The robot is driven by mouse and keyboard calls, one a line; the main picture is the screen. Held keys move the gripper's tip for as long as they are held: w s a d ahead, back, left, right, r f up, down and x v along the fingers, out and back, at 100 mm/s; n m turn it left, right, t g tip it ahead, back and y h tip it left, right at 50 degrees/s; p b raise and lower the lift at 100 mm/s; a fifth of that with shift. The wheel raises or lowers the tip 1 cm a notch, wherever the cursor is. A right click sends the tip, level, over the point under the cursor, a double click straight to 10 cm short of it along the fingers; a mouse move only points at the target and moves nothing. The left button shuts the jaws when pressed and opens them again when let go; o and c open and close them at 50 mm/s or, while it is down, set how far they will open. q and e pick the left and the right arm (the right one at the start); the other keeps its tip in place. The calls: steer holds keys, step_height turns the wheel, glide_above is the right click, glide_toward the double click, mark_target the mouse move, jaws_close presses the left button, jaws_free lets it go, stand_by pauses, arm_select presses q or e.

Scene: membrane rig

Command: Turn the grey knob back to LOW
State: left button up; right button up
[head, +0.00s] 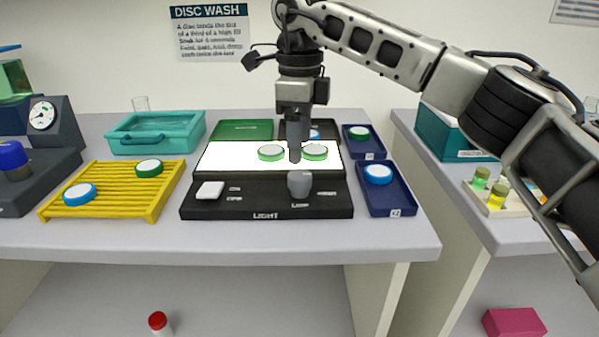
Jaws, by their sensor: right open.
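The grey knob (299,183) stands on the black front panel of the light box (240,208), right of its middle. Small labels sit below it and to its right; they are too small to read surely, and I cannot tell which way the knob points. My right gripper (294,157) points straight down above the lit white plate, just behind the knob and apart from it in the picture. It is open, though its fingers overlap from this side. My left gripper is not in view.
Two green-rimmed discs (271,153) lie on the lit plate either side of my gripper. A white switch (210,190) is left on the panel. A yellow rack (110,190) stands left, blue trays (399,202) right. The counter's front strip is clear.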

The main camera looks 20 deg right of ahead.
mark_target(300, 174)
step_height(300, 174, down, 7)
steer(key=shift+r, duration=0.2)
steer(key=c, duration=1)
